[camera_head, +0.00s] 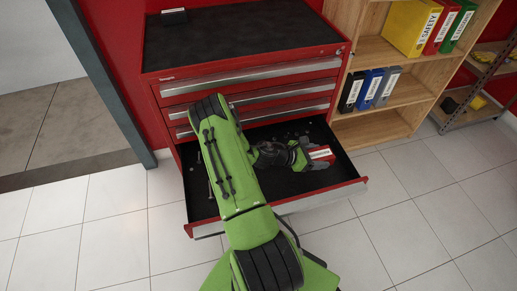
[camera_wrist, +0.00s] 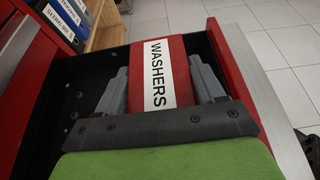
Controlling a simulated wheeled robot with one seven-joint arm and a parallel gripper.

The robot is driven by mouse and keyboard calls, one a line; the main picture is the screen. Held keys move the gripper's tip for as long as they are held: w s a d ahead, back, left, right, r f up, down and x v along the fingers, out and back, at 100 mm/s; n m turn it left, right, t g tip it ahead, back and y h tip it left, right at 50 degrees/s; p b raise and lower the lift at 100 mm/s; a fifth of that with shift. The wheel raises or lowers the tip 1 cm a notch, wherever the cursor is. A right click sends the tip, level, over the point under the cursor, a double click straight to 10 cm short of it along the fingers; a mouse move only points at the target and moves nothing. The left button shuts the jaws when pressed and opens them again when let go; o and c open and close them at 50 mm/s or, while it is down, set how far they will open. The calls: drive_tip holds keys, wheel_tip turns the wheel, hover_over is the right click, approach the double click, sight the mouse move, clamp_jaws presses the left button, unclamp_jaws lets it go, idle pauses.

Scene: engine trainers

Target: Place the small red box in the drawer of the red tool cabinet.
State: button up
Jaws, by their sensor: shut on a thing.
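The small red box (camera_wrist: 176,98) has a white label reading WASHERS. It also shows in the head view (camera_head: 320,152), at the right end of my green arm. My gripper (camera_wrist: 165,85) is shut on the box, with a grey finger on each side of it; in the head view it is over the right part of the open drawer (camera_head: 334,188). The drawer is the pulled-out lower one of the red tool cabinet (camera_head: 157,118). Whether the box touches the drawer floor cannot be told.
Small loose parts lie at the back of the drawer, and tools lie on its left side. Closed drawers (camera_head: 250,77) are above it. A wooden shelf (camera_head: 375,122) with binders stands to the right. White floor tiles (camera_head: 430,210) lie clear in front.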

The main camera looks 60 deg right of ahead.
sight(310, 176)
drive_tip(key=shift+w+d, duration=0.1)
wheel_tip(310, 176, down, 10)
drive_tip(key=b, duration=0.4)
drive_tip(key=shift+f, duration=0.1)
drive_tip(key=o, duration=1.1)
drive_tip(key=p+v, duration=0.3)
drive_tip(key=v, duration=0.9)
drive_tip(key=shift+r, duration=0.2)
